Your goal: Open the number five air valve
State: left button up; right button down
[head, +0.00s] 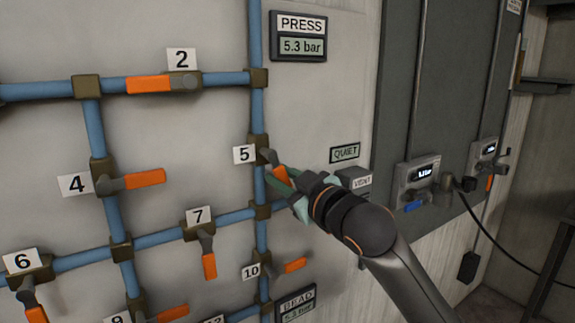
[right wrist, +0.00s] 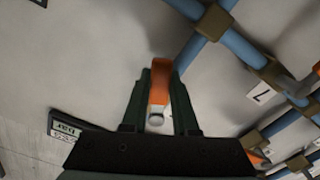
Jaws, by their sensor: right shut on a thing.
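The number five valve (head: 259,146) sits on a vertical blue pipe, beside its white "5" label (head: 244,154), in the head view. Its lever slants down and to the right from the valve body, ending in an orange handle (head: 281,174). My right gripper (head: 285,179) is shut on this orange handle, reaching in from the lower right. In the right wrist view the orange handle (right wrist: 160,78) lies between the two dark green fingers of my right gripper (right wrist: 160,97). The fingers partly hide the handle in the head view. My left gripper is not in view.
Other orange-handled valves surround it: number 7 (head: 208,264) at lower left, number 10 (head: 294,265) below, number 4 (head: 144,179) at left. A "QUIET" sign (head: 345,153) and a "VENT" box (head: 358,181) are close to my right arm. The pressure display (head: 303,46) reads 5.3 bar.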

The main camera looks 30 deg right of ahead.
pick_arm(q)
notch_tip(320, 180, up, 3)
jog(key=p, duration=0.3)
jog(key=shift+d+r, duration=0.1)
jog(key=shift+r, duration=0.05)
pick_arm(e)
jog(key=m, duration=0.1)
jog(key=a+m, duration=0.1)
jog(key=m, duration=0.1)
jog(key=a+m, duration=0.1)
jog(key=m, duration=0.1)
jog(key=shift+s+a+f, duration=0.1)
jog(key=shift+f, duration=0.15)
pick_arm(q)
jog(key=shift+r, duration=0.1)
pick_arm(e)
jog(key=shift+a+f, duration=0.1)
jog(key=c, duration=0.7)
grip_release()
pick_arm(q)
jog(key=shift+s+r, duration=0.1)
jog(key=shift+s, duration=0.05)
